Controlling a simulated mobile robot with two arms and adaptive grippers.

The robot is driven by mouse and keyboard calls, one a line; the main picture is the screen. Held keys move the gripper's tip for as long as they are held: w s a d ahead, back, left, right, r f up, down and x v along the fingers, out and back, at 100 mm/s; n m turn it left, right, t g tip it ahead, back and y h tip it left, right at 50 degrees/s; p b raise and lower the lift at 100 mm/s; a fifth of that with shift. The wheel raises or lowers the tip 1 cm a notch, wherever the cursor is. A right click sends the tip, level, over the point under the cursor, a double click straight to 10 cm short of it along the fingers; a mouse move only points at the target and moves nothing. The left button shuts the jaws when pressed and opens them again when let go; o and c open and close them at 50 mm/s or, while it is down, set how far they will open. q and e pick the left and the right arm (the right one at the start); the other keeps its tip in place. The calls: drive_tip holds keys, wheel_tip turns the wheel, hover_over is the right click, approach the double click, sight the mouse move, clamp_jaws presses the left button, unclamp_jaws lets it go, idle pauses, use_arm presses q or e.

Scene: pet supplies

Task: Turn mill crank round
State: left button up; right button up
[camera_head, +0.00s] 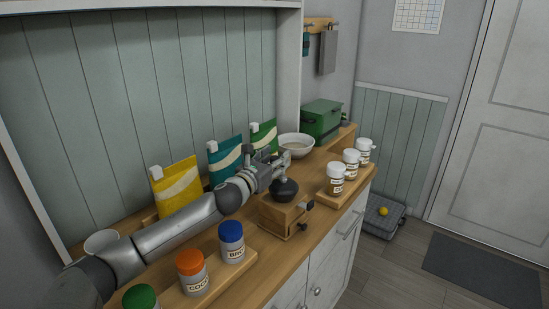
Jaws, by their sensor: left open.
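The mill is a wooden box (280,217) with a dark domed top (284,189). It stands upright on the wooden counter, right of the picture's middle. A small dark knob (309,204) sticks out at its upper right, and another dark knob sits lower on its front. I cannot make out a crank arm clearly. My left gripper (284,168) is open, just above and behind the dome. It hides part of the area behind the mill, and I cannot tell whether it touches the mill. My right gripper is out of view.
Lidded jars (336,179) stand on a wooden tray right of the mill. Jars with coloured lids, one blue (231,231), stand at the front left. Yellow (178,188), teal and green bags, a white bowl (296,141) and a green box (321,121) stand behind.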

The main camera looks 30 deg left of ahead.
use_arm(q)
clamp_jaws()
idle(0.3)
drive_tip(key=shift+w+r+h, duration=0.1)
drive_tip(key=shift+h, duration=0.2)
